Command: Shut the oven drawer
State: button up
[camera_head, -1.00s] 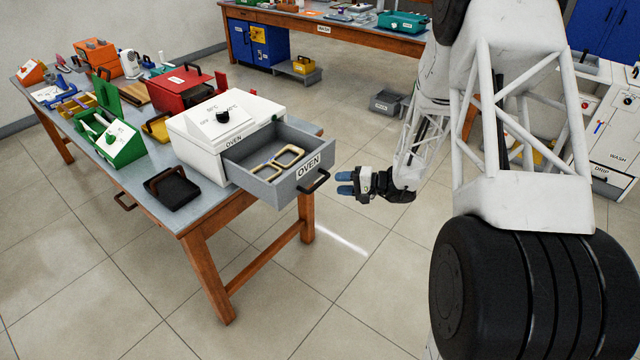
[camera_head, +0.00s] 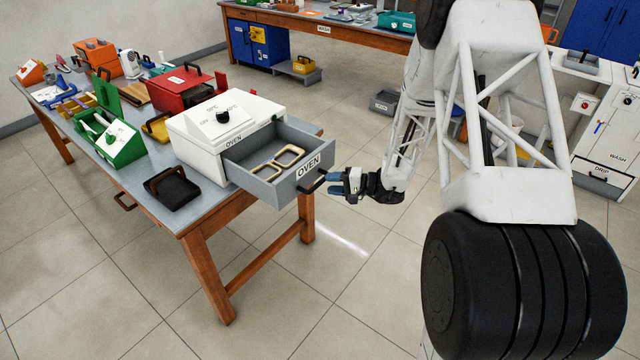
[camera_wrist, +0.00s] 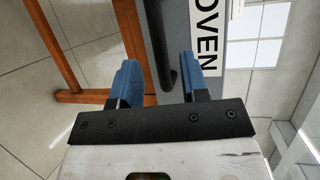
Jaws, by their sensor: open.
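The grey oven drawer (camera_head: 262,187) is pulled well out of the white oven (camera_head: 205,150), which stands on the workbench. The drawer front carries an OVEN label and a black handle (camera_head: 313,183). My gripper (camera_head: 333,182) is just right of the handle, with its blue fingers pointing at the drawer front. In the wrist view my gripper (camera_wrist: 158,80) is open, and the dark handle (camera_wrist: 166,75) shows between the two fingers. Whether the fingers touch it I cannot tell.
The workbench (camera_head: 205,208) also holds a black tray (camera_head: 172,190), a green box (camera_head: 110,138) and a red box (camera_head: 183,88). A bench leg (camera_head: 305,215) stands below the drawer. The floor (camera_head: 370,290) around my gripper is clear.

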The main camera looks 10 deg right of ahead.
aim_at(322, 183)
jog(key=shift+x, duration=2.3)
grip_shut()
